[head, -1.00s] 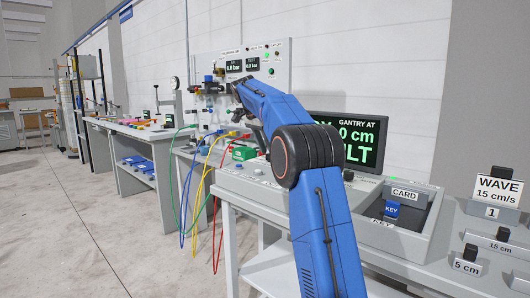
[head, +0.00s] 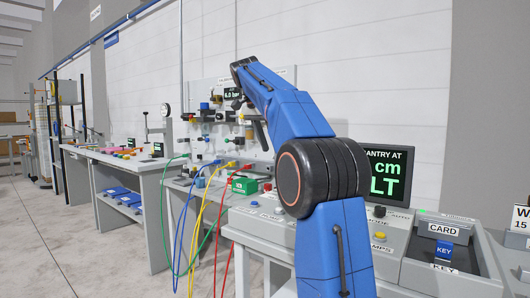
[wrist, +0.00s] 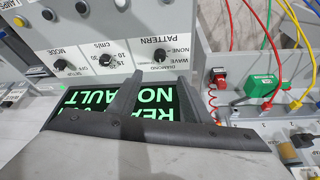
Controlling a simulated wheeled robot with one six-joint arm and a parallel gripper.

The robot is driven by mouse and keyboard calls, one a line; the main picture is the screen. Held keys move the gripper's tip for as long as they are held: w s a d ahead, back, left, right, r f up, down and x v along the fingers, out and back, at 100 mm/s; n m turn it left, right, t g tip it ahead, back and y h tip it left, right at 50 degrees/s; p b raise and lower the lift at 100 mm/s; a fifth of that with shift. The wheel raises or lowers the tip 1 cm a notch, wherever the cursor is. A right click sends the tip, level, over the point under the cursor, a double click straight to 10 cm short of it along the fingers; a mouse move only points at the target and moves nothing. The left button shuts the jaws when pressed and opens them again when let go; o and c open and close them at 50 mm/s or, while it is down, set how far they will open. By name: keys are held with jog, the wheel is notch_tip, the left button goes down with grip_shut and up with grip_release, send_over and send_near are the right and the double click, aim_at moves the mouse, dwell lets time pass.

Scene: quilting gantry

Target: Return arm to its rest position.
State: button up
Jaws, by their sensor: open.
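My blue arm (head: 300,115) rises from the bottom of the head view and bends at a large dark joint. Its forearm reaches up and left, in front of the pneumatic panel. In the head view my gripper is small, dark and partly hidden by the forearm. In the wrist view my gripper (wrist: 162,84) shows two dark fingers standing apart with nothing held between them. Behind them is a screen with green letters (wrist: 100,103), seen upside down, which the fingers partly cover. I cannot tell the exact distance from the fingers to the screen.
The gantry display (head: 387,175) stands right of my arm. A console with a blue key card (head: 444,251) is at the lower right. Coloured hoses and a green box (head: 245,186) are left of the arm. Open floor (head: 60,240) lies at the far left.

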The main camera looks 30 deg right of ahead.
jog(key=shift+r, duration=0.1)
dwell(0.5)
jog(key=s+a+f+n+t+y, duration=0.25)
jog(key=s+a+f+n, duration=0.65)
jog(key=s+a+f, duration=0.6)
jog(key=s+a+f+n+t+y, duration=0.1)
jog(key=s+a+f+n, duration=0.3)
jog(key=s+f, duration=0.6)
jog(key=s+a+f+n+t+y, duration=0.1)
jog(key=s+a+f+n, duration=0.3)
jog(key=s+f, duration=0.7)
notch_tip(320, 180, down, 3)
jog(key=shift+f, duration=0.15)
